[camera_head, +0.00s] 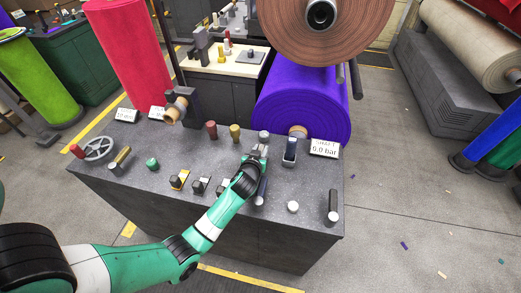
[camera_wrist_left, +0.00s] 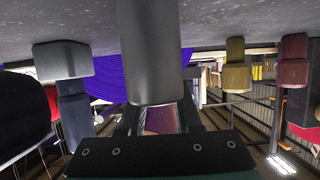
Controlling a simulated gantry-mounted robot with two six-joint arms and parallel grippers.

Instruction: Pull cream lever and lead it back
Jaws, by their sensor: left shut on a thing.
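A row of levers stands along the back of the dark console (camera_head: 130,150). My left gripper (camera_head: 259,154) is shut on a pale lever between the yellow lever (camera_head: 235,133) and a white-and-dark lever (camera_head: 290,150). In the head view the pale knob (camera_head: 264,134) shows just behind my fingers. The left wrist view shows a thick pale grey lever (camera_wrist_left: 152,50) between my left gripper's fingers (camera_wrist_left: 158,117). It looks grey rather than clearly cream. My right gripper is not in view.
The red lever (camera_head: 211,130) stands left of the yellow one. A handwheel (camera_head: 99,148), a green knob (camera_head: 152,163) and a white knob (camera_head: 293,206) sit on the console. A sign (camera_head: 324,148) and a purple roll (camera_head: 305,105) are behind. A dark handle (camera_head: 333,203) stands front right.

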